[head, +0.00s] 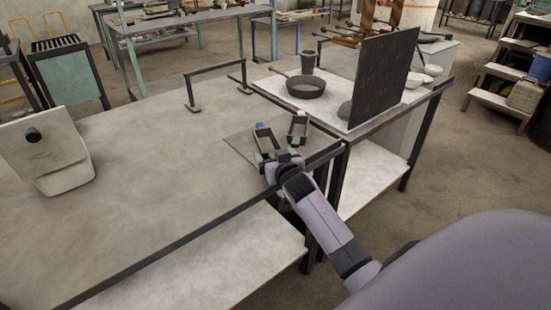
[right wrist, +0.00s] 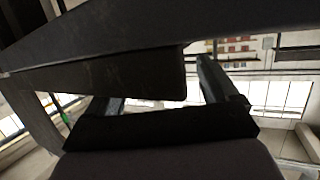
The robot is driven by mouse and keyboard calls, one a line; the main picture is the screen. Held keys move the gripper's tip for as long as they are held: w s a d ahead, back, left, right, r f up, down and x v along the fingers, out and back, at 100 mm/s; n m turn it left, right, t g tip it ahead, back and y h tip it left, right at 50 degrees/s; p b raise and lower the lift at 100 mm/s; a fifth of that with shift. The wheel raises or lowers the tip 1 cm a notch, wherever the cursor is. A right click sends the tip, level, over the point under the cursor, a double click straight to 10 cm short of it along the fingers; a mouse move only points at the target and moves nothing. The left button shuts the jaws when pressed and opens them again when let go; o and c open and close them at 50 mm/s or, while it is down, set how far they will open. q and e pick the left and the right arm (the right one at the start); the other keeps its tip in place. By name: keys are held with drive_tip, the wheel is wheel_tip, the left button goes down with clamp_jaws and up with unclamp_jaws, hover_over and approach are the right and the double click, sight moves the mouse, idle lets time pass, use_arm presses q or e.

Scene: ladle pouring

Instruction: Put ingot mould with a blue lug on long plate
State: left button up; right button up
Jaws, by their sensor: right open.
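An open, dark, box-shaped ingot mould (head: 264,138) shows a blue lug (head: 260,125) at its far end in the head view. It is over a thin grey plate (head: 238,146) at the table's right end. A second mould (head: 298,129) is just to its right. My right gripper (head: 281,158) is at the near end of the blue-lugged mould, partly covering it; contact cannot be told. In the right wrist view, its open fingers (right wrist: 165,95) are partly hidden by a large dark surface (right wrist: 110,62), which I cannot identify. My left gripper is out of view.
A black pan (head: 305,87) and a dark upright panel (head: 383,78) stand on the adjoining right table. A low bar stand (head: 215,70) is behind the plate. A pale block-like container (head: 48,155) stands at left. The large table's middle (head: 150,165) is clear.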

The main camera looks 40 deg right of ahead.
drive_tip(key=shift+s+d+r+p, duration=0.15)
drive_tip(key=shift+s+d+p, duration=0.05)
drive_tip(key=shift+p, duration=0.25)
drive_tip(key=v, duration=1.2)
drive_tip(key=s+a+f+n+g+y, duration=0.1)
drive_tip(key=s+a+f+n+y, duration=0.2)
drive_tip(key=s+a+f, duration=0.4)
drive_tip(key=s+a+f+n+g+y, duration=0.2)
drive_tip(key=s+a+f+n+y, duration=0.1)
drive_tip(key=s+a+f, duration=0.4)
drive_tip(key=s+f, duration=0.3)
drive_tip(key=s, duration=0.2)
drive_tip(key=shift+s+a+f+g+y+p, duration=0.25)
drive_tip(key=shift+g+y+p, duration=0.05)
drive_tip(key=shift+y+p, duration=0.1)
drive_tip(key=shift+r+p, duration=0.55)
